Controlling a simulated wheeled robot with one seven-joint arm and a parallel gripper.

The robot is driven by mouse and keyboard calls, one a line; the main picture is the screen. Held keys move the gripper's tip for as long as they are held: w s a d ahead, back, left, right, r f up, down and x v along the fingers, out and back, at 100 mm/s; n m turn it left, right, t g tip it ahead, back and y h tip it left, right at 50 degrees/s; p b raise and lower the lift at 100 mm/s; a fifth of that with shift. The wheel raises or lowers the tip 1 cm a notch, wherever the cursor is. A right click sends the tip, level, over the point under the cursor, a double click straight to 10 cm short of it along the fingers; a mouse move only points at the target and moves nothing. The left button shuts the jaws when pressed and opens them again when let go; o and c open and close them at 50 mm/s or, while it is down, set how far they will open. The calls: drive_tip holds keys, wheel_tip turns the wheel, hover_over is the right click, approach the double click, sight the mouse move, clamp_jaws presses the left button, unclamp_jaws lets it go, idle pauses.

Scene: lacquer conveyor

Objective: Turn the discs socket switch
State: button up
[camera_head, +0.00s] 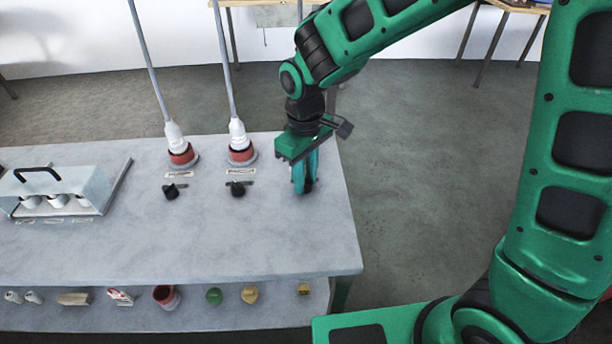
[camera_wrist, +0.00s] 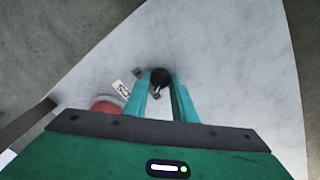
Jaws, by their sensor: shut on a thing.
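My gripper (camera_head: 304,188) points down at the right end of the grey table. In the wrist view its two teal fingers (camera_wrist: 160,82) are closed around a black knob (camera_wrist: 161,76), a rotary switch. Two other black switches (camera_head: 171,191) and (camera_head: 237,188) stand to the left, each in front of a red socket holding a white plug.
The red sockets (camera_head: 183,159) and (camera_head: 242,156) have grey cables rising from them. A pale box with a black handle (camera_head: 90,187) stands at the table's left. A lower shelf (camera_head: 220,314) holds several small items. The table (camera_head: 230,240) is clear in front.

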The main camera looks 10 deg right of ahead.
sight(307, 182)
drive_tip(key=shift+w+d, duration=0.1)
drive_tip(key=shift+d, duration=0.05)
drive_tip(key=o, duration=1)
drive_tip(key=shift+o, duration=0.2)
wheel_tip(307, 182, up, 11)
drive_tip(key=shift+f, duration=0.15)
drive_tip(key=s+d+r+m, duration=0.1)
drive_tip(key=s+d+m, duration=0.25)
drive_tip(key=d, duration=0.85)
drive_tip(key=s+d+r+m, duration=0.1)
drive_tip(key=s+d+m, duration=0.3)
drive_tip(key=d, duration=0.8)
drive_tip(key=s+d+f+m, duration=0.3)
drive_tip(key=s+d+m, duration=0.4)
drive_tip(key=s+d, duration=0.4)
drive_tip(key=s, duration=0.2)
drive_tip(key=shift+s+d+m, duration=0.15)
drive_tip(key=shift+s+m, duration=0.2)
drive_tip(key=shift+s, duration=0.05)
